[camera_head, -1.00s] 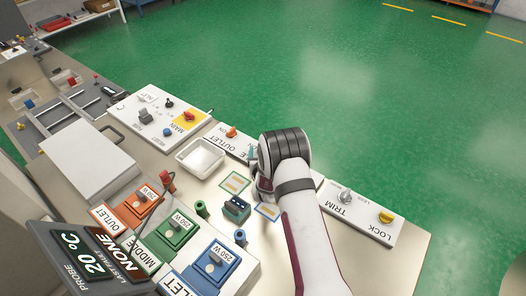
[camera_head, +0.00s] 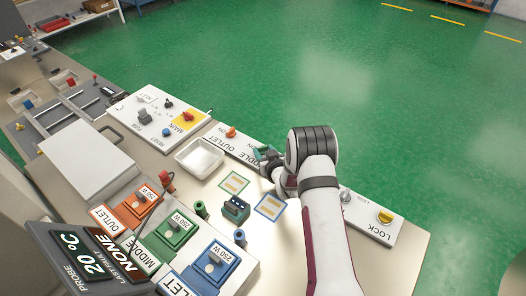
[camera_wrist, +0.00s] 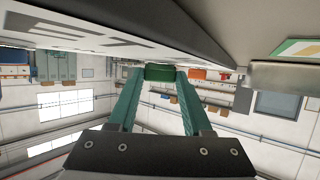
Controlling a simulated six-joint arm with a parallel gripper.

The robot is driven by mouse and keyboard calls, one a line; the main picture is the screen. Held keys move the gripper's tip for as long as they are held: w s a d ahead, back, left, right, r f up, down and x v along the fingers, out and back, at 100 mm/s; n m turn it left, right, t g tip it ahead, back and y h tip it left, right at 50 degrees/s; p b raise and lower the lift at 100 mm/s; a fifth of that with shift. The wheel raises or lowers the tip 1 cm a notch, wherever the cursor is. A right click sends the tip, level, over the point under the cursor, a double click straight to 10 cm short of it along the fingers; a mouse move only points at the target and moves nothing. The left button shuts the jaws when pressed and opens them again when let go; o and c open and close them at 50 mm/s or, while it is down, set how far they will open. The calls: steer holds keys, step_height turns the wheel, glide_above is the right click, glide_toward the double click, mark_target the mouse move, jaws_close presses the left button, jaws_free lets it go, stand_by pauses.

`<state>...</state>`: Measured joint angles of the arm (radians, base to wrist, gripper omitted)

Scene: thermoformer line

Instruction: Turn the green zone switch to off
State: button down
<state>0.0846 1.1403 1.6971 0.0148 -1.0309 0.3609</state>
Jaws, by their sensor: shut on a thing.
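The green zone switch (camera_wrist: 160,73) shows as a dark green knob between my fingertips in the wrist view. My gripper (camera_wrist: 158,75) has its two teal fingers closed on it, one on each side. In the head view my gripper (camera_head: 262,154) is at the long white switch panel (camera_head: 222,136), beside the word MIDDLE. There the fingers cover the green switch, and I cannot tell which position it points to.
An orange switch (camera_head: 231,132) is left of my gripper on the same panel. A silver knob (camera_head: 345,197) and a yellow knob (camera_head: 385,216) are to the right. A white tray (camera_head: 200,158) and a dark teal block (camera_head: 236,209) stand nearby on the bench.

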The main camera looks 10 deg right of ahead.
steer(key=shift+c, duration=1.6)
jaws_free()
steer(key=v, duration=1.5)
steer(key=shift+s, duration=0.4)
steer(key=shift+d, duration=0.1)
